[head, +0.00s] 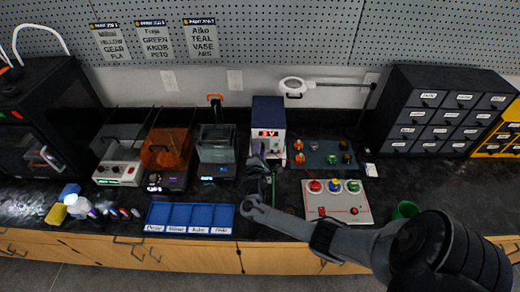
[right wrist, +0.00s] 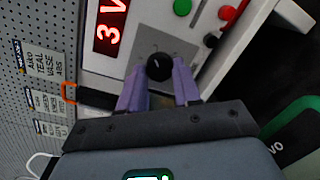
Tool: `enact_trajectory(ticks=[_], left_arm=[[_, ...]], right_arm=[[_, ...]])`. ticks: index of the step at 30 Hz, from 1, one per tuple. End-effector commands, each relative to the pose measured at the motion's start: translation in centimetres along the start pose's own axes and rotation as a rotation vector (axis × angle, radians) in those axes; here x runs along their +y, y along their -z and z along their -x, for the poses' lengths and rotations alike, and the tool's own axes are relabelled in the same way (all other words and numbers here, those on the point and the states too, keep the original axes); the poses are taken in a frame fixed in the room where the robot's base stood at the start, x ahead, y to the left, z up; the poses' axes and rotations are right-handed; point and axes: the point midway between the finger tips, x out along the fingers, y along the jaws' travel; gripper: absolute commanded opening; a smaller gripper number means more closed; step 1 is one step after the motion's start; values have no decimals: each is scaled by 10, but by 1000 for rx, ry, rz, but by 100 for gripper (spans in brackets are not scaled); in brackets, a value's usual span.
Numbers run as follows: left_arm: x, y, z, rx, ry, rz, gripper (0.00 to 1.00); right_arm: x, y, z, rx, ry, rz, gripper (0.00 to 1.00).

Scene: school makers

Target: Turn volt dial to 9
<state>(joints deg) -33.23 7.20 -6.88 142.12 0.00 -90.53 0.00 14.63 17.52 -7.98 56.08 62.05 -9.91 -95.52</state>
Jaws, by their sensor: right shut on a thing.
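The power supply (head: 268,112) is a white and blue box standing at the back middle of the bench, with a lit red display. In the right wrist view its display (right wrist: 110,27) reads 3 V, turned sideways. The black volt dial (right wrist: 159,67), with a pale pointer mark, sits on the white front panel. My right gripper (right wrist: 160,84) is shut on the dial, one purple finger on each side of it. In the head view my right gripper (head: 257,164) is in front of the supply and hides the dial. My left gripper is not in view.
A board with coloured knobs (head: 322,156) and a button box (head: 338,201) stand right of the supply. A blue tray (head: 190,217) lies front left. Clear-lidded machines stand left.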

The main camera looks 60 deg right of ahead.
Motion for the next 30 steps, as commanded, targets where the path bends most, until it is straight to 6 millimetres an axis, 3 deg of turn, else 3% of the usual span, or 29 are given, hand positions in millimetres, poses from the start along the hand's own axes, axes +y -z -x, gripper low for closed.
enact_trajectory(ticks=[13, 30], left_arm=[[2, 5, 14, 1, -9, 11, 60], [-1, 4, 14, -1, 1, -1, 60]], right_arm=[[1, -1, 0, 18, 16, -259, 2], [1, -1, 0, 21, 18, -306, 2]])
